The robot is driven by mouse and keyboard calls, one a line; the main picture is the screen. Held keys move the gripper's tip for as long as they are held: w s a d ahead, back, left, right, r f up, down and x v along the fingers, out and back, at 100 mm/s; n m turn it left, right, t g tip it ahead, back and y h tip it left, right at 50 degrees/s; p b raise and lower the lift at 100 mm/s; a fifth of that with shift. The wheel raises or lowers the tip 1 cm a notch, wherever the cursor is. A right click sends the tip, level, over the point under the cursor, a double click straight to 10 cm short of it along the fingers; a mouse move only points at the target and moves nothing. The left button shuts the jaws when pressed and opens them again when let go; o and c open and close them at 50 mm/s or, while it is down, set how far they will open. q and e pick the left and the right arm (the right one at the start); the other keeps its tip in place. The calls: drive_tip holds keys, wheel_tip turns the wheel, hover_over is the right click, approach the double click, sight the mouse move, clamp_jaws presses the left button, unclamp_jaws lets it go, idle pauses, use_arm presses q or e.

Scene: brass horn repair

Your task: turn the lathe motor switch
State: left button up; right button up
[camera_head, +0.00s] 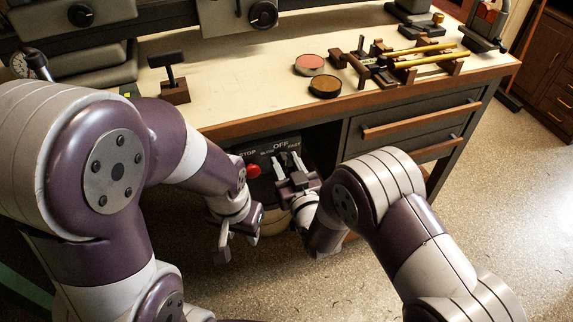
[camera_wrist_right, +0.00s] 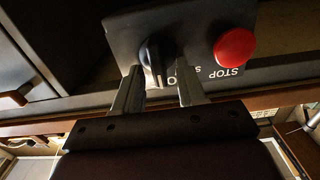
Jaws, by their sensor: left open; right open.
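The lathe motor switch is a black rotary knob (camera_wrist_right: 157,52) with a pale pointer line on a dark control panel (camera_wrist_right: 190,20), seen upside down in the right wrist view. The panel (camera_head: 265,152) also shows under the bench front in the head view, with STOP and OFF lettering. My right gripper (camera_head: 288,158) is open at the panel and hides the knob there. In the right wrist view its two fingers (camera_wrist_right: 160,82) reach toward the knob, one on each side; contact cannot be told. My left gripper (camera_head: 240,238) is open, empty and low, left of the right one.
A red stop button (camera_wrist_right: 234,48) sits beside the knob, close to my right fingers; it also shows in the head view (camera_head: 253,170). The workbench (camera_head: 230,70) overhangs the panel, with drawers (camera_head: 415,125) to the right. Open floor (camera_head: 500,190) lies at right.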

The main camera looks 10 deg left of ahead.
clamp_jaws()
drive_tip(key=shift+s+n, duration=0.1)
drive_tip(key=shift+n, duration=0.2)
drive_tip(key=n, duration=0.3)
drive_tip(key=shift+s+a+f+n, duration=0.1)
drive_tip(key=shift+a+f+n, duration=0.1)
drive_tip(key=shift+n, duration=0.1)
drive_tip(key=shift+s+a+n, duration=0.1)
drive_tip(key=shift+a+n, duration=0.05)
drive_tip(key=shift+n, duration=1.65)
drive_tip(key=shift+f, duration=0.1)
unclamp_jaws()
